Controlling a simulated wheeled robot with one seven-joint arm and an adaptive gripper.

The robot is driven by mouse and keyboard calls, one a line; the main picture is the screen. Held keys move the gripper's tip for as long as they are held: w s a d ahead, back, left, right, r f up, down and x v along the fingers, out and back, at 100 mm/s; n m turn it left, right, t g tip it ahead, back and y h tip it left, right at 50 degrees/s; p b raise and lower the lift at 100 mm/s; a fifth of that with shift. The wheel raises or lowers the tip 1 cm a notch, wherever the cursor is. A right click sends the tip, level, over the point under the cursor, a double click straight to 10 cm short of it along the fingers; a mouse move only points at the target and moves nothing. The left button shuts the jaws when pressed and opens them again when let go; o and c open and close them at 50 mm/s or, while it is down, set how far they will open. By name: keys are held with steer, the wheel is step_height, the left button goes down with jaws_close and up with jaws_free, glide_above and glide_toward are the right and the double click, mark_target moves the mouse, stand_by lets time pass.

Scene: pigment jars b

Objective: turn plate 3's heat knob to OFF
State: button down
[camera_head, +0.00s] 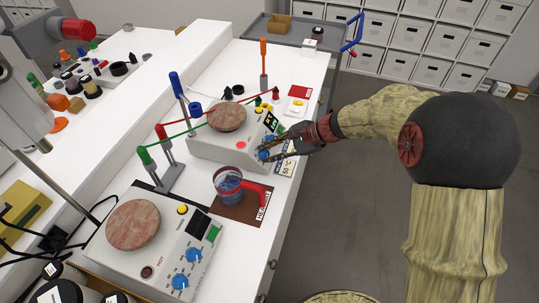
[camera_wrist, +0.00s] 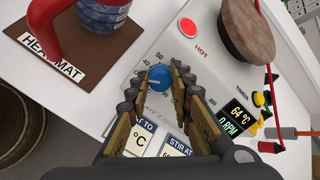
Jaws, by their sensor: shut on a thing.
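My gripper (camera_head: 272,150) is at the front right of the far white hot plate (camera_head: 205,148). In the wrist view my gripper (camera_wrist: 160,82) has its two fingers on either side of a blue knob (camera_wrist: 159,76), shut on it. Numbers ring the knob; the exact setting is too small to tell. This plate's display (camera_wrist: 236,117) reads 64 °C and 0 RPM, and a red HOT light (camera_wrist: 187,27) is lit. A reddish round top (camera_wrist: 246,32) sits on it. The plate's number is not visible. The other blue knob (camera_head: 269,140) is close by my fingers.
A second hot plate (camera_head: 110,262) with blue knobs stands nearer. Between them a blue-filled jug with a red handle (camera_head: 228,183) stands on a brown heat mat (camera_head: 233,211). Printed cards (camera_head: 288,166) lie at the bench edge. A red-green linkage (camera_head: 177,137) crosses behind.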

steer(key=shift+n, duration=0.5)
steer(key=c, duration=1.6)
jaws_free()
steer(key=v, duration=1.2)
steer(key=shift+w+d, duration=0.1)
steer(key=shift+w, duration=0.05)
